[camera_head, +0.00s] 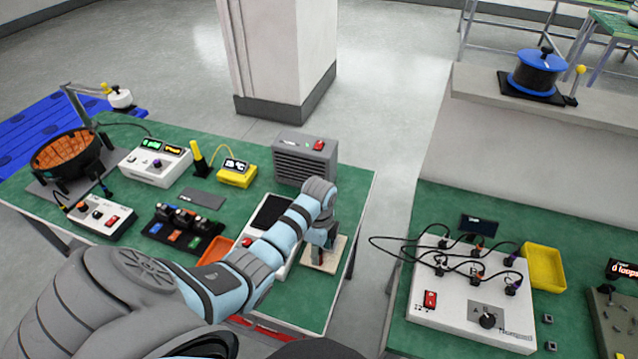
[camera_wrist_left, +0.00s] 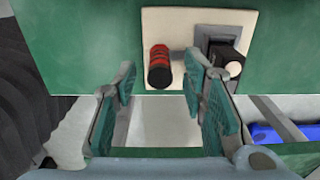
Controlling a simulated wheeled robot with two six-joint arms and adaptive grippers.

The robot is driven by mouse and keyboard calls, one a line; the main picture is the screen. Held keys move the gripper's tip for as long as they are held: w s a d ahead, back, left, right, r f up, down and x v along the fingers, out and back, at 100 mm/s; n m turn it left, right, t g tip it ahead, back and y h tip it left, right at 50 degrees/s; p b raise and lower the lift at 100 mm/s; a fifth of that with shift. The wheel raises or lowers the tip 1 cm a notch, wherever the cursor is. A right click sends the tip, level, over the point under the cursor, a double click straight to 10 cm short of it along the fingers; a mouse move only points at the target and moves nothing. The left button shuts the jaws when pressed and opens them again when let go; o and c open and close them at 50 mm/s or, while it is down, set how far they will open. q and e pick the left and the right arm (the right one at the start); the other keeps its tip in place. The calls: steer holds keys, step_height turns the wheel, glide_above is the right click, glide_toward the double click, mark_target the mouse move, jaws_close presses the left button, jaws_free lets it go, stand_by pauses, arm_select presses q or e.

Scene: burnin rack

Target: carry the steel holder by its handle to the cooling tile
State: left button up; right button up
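The pale square cooling tile (camera_head: 334,257) lies near the right end of the green table, and it also shows in the left wrist view (camera_wrist_left: 165,24). A grey metal block with a dark part (camera_wrist_left: 220,42), apparently the steel holder, stands on the tile. A red cylinder with a black end (camera_wrist_left: 160,67), possibly its handle, is beside it; I cannot tell whether they join. My left gripper (camera_head: 322,240) is low over the tile and hides part of it. In the wrist view its fingers (camera_wrist_left: 163,85) are open, with the red cylinder in line with the gap. My right gripper is not in view.
A grey finned box (camera_head: 303,160) stands behind the gripper. My left arm crosses a white device with a dark plate (camera_head: 272,212). An orange tray (camera_head: 215,250) is left of it. A gap separates this table from the right bench with its white wired box (camera_head: 470,295).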

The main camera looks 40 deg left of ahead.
arm_select(q)
step_height(320, 180, up, 10)
steer(key=p, duration=0.1)
steer(key=shift+r, duration=0.15)
stand_by(0.4)
